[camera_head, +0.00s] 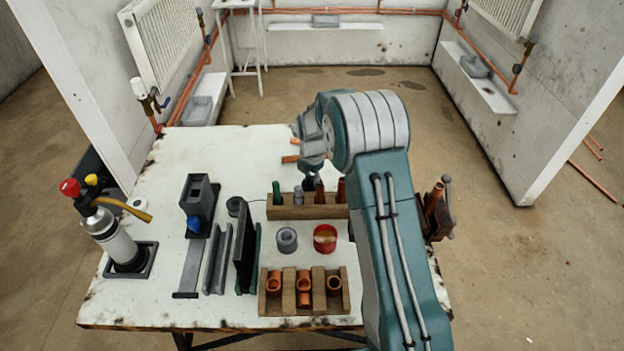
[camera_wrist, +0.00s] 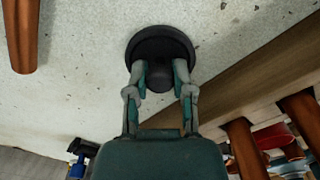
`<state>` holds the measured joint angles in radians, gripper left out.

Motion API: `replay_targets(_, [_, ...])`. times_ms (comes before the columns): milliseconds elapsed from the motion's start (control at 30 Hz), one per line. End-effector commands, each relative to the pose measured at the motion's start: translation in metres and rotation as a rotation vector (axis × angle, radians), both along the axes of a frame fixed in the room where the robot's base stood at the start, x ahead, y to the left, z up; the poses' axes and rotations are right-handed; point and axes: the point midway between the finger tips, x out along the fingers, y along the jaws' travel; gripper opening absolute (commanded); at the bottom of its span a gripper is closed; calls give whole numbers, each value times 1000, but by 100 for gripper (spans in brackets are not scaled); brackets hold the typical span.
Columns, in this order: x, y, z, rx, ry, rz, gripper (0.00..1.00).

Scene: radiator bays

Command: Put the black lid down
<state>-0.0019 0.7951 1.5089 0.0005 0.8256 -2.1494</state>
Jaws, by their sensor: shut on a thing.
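The black lid (camera_wrist: 160,37) is round and shows at the top middle of the wrist view, with its knob towards me. My gripper (camera_wrist: 160,72) is shut on this knob, one finger on each side. Pale worktop shows behind the lid, and I cannot tell whether the lid touches it. In the head view my gripper is behind the wooden rack, largely hidden by my arm, and the lid is not clear there. An open red tin (camera_head: 325,238) stands on the worktop in front of the rack.
The wooden rack (camera_head: 290,212) holds several upright items. A grey cup (camera_head: 287,239) stands left of the tin. A wooden block with copper fittings (camera_head: 304,305) lies nearer. A blowtorch (camera_head: 118,240) stands at the left. The worktop (camera_head: 200,150) is clear at the back left.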

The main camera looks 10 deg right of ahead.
Motion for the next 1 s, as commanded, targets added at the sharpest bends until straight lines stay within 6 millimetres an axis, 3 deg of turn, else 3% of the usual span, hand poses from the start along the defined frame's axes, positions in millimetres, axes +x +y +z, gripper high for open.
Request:
replay_targets(67, [0, 0, -2, -1, 1, 0, 6])
replay_targets(100, [0, 0, -2, 0, 0, 0, 40])
replay_targets(167, [0, 0, -2, 0, 0, 0, 65])
replay_targets(633, [0, 0, 5, 0, -1, 0, 65])
replay_targets(1000, [0, 0, 78, 1, -4, 0, 65])
